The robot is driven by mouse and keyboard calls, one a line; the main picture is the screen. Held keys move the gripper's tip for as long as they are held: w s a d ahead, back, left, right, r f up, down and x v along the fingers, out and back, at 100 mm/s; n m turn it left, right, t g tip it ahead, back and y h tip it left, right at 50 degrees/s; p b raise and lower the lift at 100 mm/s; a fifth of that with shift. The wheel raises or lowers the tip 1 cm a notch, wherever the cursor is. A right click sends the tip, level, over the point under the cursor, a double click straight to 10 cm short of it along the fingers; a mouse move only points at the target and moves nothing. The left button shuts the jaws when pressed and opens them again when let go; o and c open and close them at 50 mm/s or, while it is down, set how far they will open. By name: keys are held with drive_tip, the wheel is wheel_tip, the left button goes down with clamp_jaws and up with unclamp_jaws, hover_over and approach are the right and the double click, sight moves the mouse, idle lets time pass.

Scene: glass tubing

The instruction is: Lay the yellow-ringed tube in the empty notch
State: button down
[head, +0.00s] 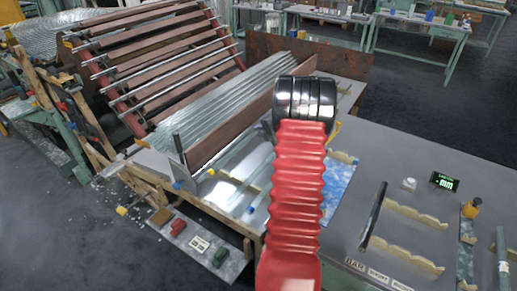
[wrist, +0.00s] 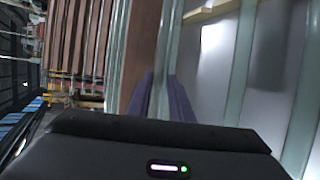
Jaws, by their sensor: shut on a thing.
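My gripper (wrist: 166,98) shows in the wrist view as two dark purple fingers shut on a pale green glass tube (wrist: 160,45). The tube runs up the picture between them. I cannot see a yellow ring on it. In the head view my red arm and black wrist hide the gripper and the held tube; a small yellow spot (head: 336,130) shows just right of the wrist, and I cannot tell what it belongs to. Two more tubes (wrist: 241,60) (wrist: 304,115) lie to the right in the wrist view. The empty notch cannot be made out.
A bundle of glass tubes (head: 235,95) lies beside a brown board (head: 225,132) and a slatted rack (head: 150,55). Notched wooden rails (head: 418,215) and a black rod (head: 374,215) are on the grey bench at right. A pale notched strip (wrist: 208,12) crosses the wrist view's top.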

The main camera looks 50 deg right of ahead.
drive_tip(key=shift+f, duration=2)
drive_tip(key=shift+f, duration=1.9)
drive_tip(key=shift+f, duration=0.6)
drive_tip(key=c, duration=1.6)
unclamp_jaws()
drive_tip(key=shift+s, duration=0.1)
